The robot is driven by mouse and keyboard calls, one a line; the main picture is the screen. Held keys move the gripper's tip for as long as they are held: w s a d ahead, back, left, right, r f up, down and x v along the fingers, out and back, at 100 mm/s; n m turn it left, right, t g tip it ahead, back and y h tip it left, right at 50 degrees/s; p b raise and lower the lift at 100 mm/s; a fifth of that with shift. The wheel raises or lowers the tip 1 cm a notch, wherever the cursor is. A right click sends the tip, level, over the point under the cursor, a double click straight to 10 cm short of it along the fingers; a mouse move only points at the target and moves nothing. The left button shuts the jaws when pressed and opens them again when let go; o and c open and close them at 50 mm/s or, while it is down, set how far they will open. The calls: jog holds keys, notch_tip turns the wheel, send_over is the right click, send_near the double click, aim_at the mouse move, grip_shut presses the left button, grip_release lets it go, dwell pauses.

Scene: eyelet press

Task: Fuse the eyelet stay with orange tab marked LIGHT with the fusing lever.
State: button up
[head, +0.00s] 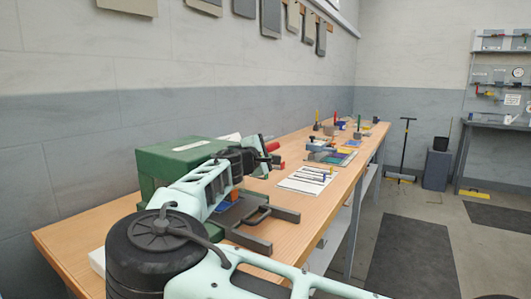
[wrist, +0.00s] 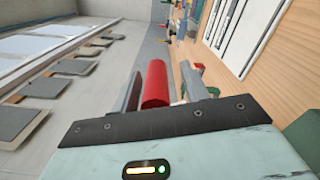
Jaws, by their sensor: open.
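My gripper (wrist: 163,88) is open, with a red cylindrical handle (wrist: 155,86) between its two fingers in the wrist view. The handle looks like the grip of the fusing lever; whether a finger touches it I cannot tell. A red end (head: 272,146) also shows just beyond my gripper (head: 268,152) in the head view. The green press body (head: 175,165) stands on the bench behind my arm. A small blue and orange patch (head: 232,212) shows low by the press, partly hidden by my arm. I cannot make out the orange tab or the word LIGHT.
A white card (head: 305,180) with dark strips lies on the wooden bench (head: 95,238) right of the press; it also shows in the wrist view (wrist: 238,35). A dark metal frame (head: 262,228) sticks out at the press front. Several small tools stand farther along the bench.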

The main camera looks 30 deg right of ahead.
jog(key=v, duration=1.7)
jog(key=shift+b, duration=0.45)
jog(key=shift+s+a, duration=0.1)
jog(key=shift+a, duration=0.05)
